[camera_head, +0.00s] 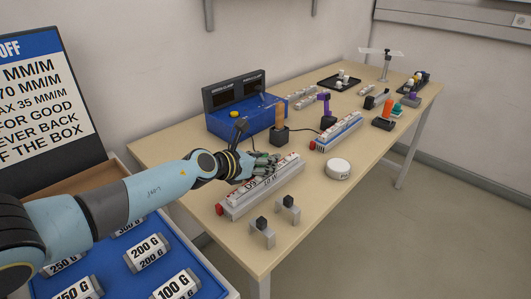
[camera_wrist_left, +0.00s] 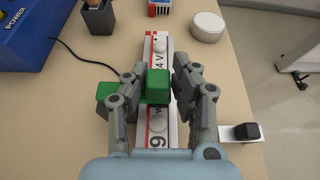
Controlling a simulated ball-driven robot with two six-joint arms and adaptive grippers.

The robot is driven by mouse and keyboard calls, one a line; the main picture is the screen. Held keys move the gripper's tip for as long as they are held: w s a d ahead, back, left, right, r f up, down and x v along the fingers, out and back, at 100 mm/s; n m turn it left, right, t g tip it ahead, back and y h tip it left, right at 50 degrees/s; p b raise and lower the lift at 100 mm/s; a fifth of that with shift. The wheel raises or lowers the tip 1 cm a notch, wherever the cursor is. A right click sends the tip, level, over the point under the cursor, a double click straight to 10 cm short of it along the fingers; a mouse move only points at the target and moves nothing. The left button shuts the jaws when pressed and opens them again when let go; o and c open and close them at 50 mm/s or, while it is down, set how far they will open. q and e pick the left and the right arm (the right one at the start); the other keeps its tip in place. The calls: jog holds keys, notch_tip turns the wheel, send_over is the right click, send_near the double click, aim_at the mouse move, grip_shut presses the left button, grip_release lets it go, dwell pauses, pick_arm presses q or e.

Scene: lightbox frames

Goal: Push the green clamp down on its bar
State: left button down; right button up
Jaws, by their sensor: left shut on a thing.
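The green clamp (camera_wrist_left: 157,88) is a green block between the fingers of my left gripper (camera_wrist_left: 160,78) in the left wrist view. A second green part (camera_wrist_left: 104,90) shows to its left, partly behind a finger. My right gripper is out of view.
A grey block with a black knob (camera_head: 262,232) stands near the front edge beside another. A white round puck (camera_head: 338,169) lies right of the bar. A blue power box (camera_head: 240,118) stands behind, and a second bar (camera_head: 337,132) lies farther back. Bare table (camera_head: 325,200) is at right.

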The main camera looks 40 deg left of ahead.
pick_arm(q)
jog(key=shift+a, duration=0.15)
dwell(0.3)
jog(key=c, duration=1.4)
grip_release()
jog(key=shift+o, duration=1.1)
jog(key=shift+s+a, duration=0.1)
jog(key=shift+o, duration=0.3)
jog(key=shift+f, duration=0.1)
jog(key=shift+s, duration=0.35)
jog(key=v, duration=1.1)
jog(key=shift+s, duration=0.1)
